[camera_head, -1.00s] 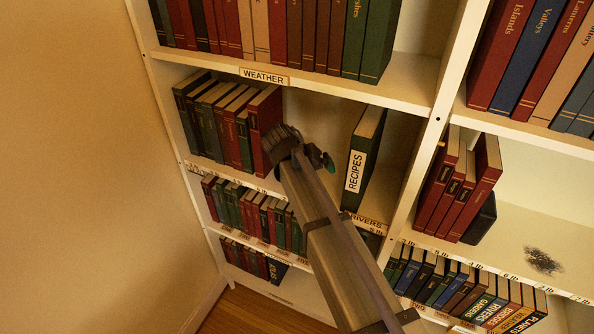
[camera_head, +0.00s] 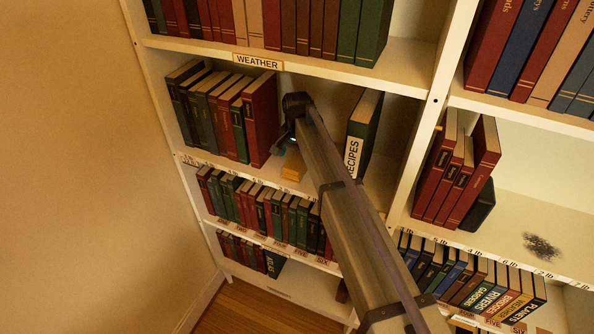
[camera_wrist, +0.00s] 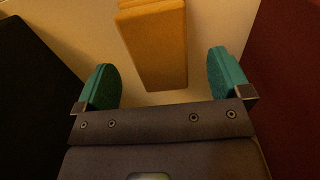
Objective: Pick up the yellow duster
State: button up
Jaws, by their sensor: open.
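The yellow duster (camera_head: 293,166) is a small yellow-orange block on the shelf, in the gap between the row of books and the recipes book. In the wrist view the yellow duster (camera_wrist: 155,50) lies ahead of my gripper (camera_wrist: 165,84), roughly between the two teal fingertips. Its near end comes close to the level of the fingertips. My gripper is open, with nothing between the fingers touching the duster that I can see. In the head view my arm hides most of my gripper (camera_head: 288,142), which is inside the shelf gap.
The recipes book (camera_head: 353,158) stands to the right of the gap. Red and dark books (camera_head: 260,120) stand to the left. The shelf above, with its weather label (camera_head: 258,62), overhangs the gap. A dark smudge (camera_head: 541,246) marks the right shelf.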

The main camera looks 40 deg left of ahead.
aim_at(297, 159)
notch_tip(297, 159, down, 5)
jog(key=b, duration=0.4)
jog(key=shift+f, duration=0.1)
jog(key=shift+r, duration=0.25)
jog(key=c, duration=1)
jog(key=shift+c, duration=0.2)
